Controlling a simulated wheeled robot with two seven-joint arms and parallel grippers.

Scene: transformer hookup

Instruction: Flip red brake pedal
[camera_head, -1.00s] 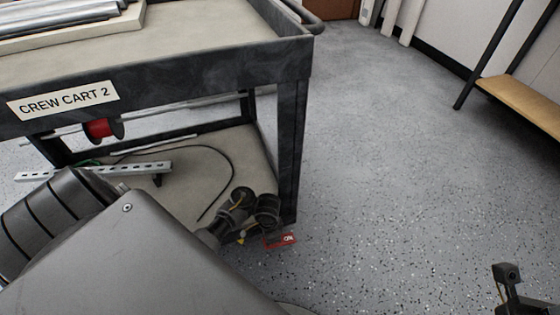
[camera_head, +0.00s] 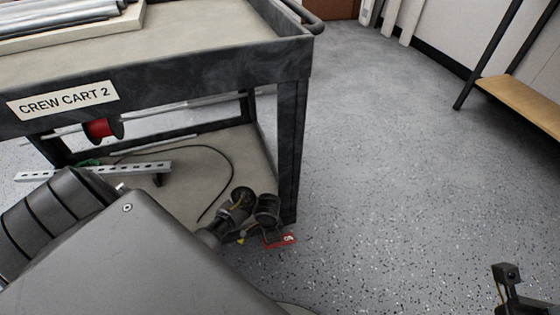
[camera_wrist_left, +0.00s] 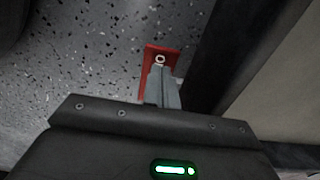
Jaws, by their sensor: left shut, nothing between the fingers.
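The red brake pedal (camera_head: 281,241) is low at the foot of the cart's front right leg, with pale lettering on it. It also shows in the left wrist view (camera_wrist_left: 153,54), partly covered by my fingers. My left gripper (camera_wrist_left: 161,72) is shut with nothing between its fingers. Its fingertips are over the pedal, and I cannot tell whether they touch it. In the head view my left arm covers the lower left, and its wrist is beside the pedal. A dark part of my right arm (camera_head: 508,285) shows at the bottom right; its fingers cannot be made out.
The crew cart (camera_head: 200,75) stands close on the left, its leg (camera_head: 287,155) right behind the pedal. Open speckled floor (camera_head: 400,170) lies to the right. A wooden-shelf rack (camera_head: 522,100) stands far right.

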